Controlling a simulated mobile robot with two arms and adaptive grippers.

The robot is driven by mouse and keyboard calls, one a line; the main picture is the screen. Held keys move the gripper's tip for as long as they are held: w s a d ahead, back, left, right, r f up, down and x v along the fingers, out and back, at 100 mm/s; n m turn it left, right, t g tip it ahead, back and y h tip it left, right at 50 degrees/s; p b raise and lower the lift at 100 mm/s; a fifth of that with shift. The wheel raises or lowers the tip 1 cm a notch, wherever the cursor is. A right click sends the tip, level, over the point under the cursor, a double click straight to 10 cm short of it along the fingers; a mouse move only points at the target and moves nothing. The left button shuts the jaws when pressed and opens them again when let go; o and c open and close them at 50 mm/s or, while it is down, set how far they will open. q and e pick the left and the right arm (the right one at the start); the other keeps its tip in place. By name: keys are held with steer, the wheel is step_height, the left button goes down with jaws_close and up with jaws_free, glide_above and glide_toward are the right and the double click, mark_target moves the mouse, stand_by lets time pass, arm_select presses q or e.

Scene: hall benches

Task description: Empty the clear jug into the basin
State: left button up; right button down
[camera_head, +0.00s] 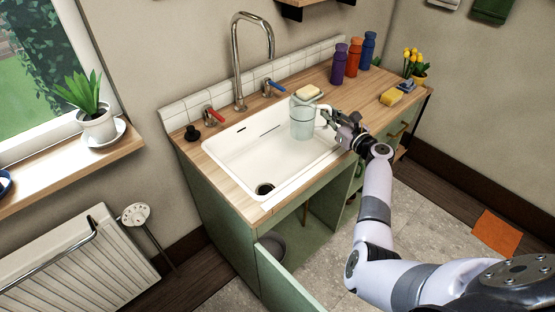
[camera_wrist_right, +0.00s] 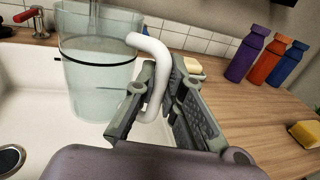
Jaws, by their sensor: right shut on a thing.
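The clear jug (camera_head: 302,120) is upright over the right part of the white basin (camera_head: 228,158). It has a dark line around it and a white handle (camera_wrist_right: 150,48). My right gripper (camera_head: 337,119) is shut on the jug's handle, from the right side. In the right wrist view the jug (camera_wrist_right: 95,75) fills the upper left, and the jaws (camera_wrist_right: 158,95) close around the handle. I cannot tell how much is in the jug, or whether it touches the basin floor. The basin's dark drain (camera_head: 264,188) is at its front. My left gripper is not in view.
A tall tap (camera_head: 238,62) stands behind the basin, with a red-handled valve (camera_head: 214,116) and a blue-handled valve (camera_head: 273,88). Soap (camera_head: 308,91) lies at the back right. Several bottles (camera_head: 353,58) and a yellow sponge (camera_head: 391,97) stand on the right counter. A cabinet door (camera_head: 285,284) hangs open below.

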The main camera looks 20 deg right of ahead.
steer(key=shift+r, duration=0.2)
step_height(320, 180, up, 5)
steer(key=p, duration=0.5)
steer(key=shift+f, duration=0.1)
steer(key=shift+s+a, duration=0.1)
steer(key=shift+s, duration=0.1)
steer(key=s+a+r+n+g+y, duration=0.1)
steer(key=s+a+r+n+y, duration=0.1)
steer(key=s+a, duration=1)
steer(key=s+a+r+n+g+y, duration=0.1)
steer(key=s+a+r+y, duration=0.3)
steer(key=s+a, duration=0.9)
steer(key=shift+s+a+r+n+y, duration=0.3)
steer(key=shift+s+r+n+y, duration=0.1)
steer(key=shift+s+r+n, duration=0.4)
